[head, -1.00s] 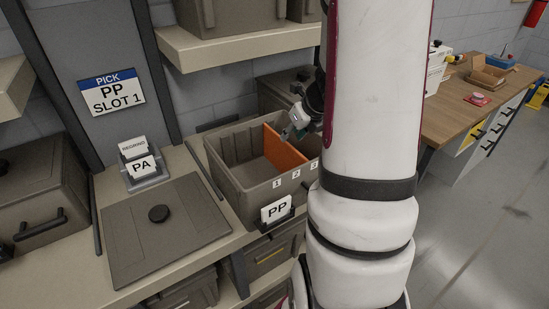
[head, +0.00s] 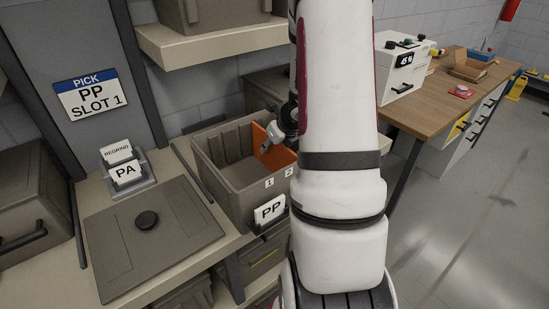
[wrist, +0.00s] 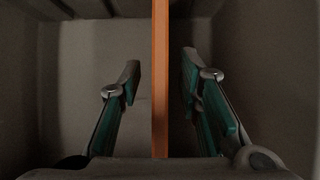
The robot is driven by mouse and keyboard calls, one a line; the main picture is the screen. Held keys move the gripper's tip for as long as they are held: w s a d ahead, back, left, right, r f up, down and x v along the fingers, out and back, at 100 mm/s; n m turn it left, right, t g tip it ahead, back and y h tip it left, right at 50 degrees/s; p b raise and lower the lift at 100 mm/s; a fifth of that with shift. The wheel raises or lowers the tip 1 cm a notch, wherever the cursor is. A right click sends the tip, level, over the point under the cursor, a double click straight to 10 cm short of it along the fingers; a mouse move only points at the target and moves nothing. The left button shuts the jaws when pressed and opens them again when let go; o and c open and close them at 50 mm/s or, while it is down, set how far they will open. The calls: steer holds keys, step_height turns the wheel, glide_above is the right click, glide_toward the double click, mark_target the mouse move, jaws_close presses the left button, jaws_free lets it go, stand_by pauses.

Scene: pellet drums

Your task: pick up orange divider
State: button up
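The orange divider (head: 279,158) stands upright across the grey bin (head: 222,177) labelled PP. In the wrist view the divider (wrist: 160,120) shows edge-on, running down the middle of the picture. My gripper (head: 269,142) is at the divider's top, partly hidden behind my arm in the head view. In the wrist view my gripper (wrist: 160,77) is open, with one green-padded finger on each side of the divider. A gap shows between each finger and the divider. My arm hides the bin's right end.
A wooden workbench (head: 440,105) with a white box (head: 399,72) stands at the right.

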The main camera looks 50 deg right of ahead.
jaws_close()
steer(key=shift+r, duration=0.1)
